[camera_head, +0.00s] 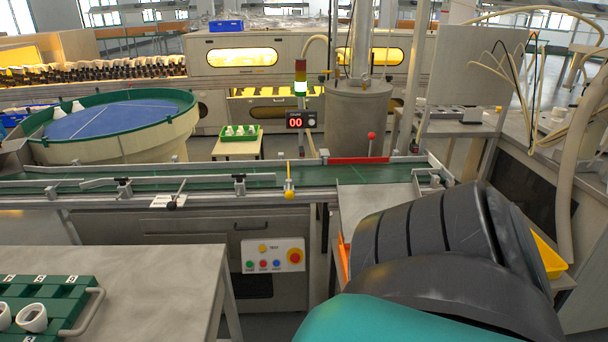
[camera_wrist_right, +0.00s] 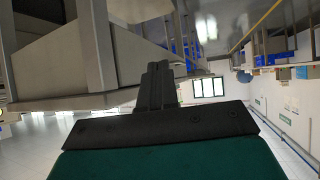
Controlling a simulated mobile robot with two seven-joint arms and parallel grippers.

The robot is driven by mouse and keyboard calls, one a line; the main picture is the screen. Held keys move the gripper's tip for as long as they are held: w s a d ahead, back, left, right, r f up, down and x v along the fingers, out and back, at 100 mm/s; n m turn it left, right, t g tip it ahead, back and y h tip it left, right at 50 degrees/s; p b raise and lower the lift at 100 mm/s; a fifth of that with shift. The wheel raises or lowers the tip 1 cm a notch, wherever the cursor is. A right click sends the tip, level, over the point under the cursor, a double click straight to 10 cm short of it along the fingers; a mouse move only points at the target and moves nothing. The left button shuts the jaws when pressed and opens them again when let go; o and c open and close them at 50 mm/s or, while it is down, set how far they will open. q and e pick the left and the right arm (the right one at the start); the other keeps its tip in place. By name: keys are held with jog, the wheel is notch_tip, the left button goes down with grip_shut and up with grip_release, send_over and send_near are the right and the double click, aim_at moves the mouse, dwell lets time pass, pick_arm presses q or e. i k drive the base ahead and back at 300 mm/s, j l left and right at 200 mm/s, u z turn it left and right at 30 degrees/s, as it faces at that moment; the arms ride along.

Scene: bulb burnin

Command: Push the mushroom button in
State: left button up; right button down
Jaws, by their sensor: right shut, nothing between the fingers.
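The red mushroom button (camera_head: 294,256) sits on a yellow surround at the right end of a white control panel (camera_head: 273,268). The panel is on the front of the conveyor cabinet, below the green belt. Smaller green, red and blue buttons and a yellow one are beside it. My right arm fills the lower right of the head view, to the right of the panel, and its gripper cannot be made out there. In the right wrist view my right gripper (camera_wrist_right: 157,82) is shut and empty, with no button visible near its fingers. My left gripper is in neither view.
A grey table (camera_head: 130,285) at left holds a green tray (camera_head: 72,300) with white parts. The green conveyor (camera_head: 220,177) runs across above the panel. A yellow bin (camera_head: 549,257) is partly behind my arm. The floor before the panel looks clear.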

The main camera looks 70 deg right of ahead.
aim_at(295, 257)
jog(key=k+l, duration=0.1)
jog(key=l, duration=1.15)
jog(key=k+l, duration=0.15)
jog(key=l, duration=0.5)
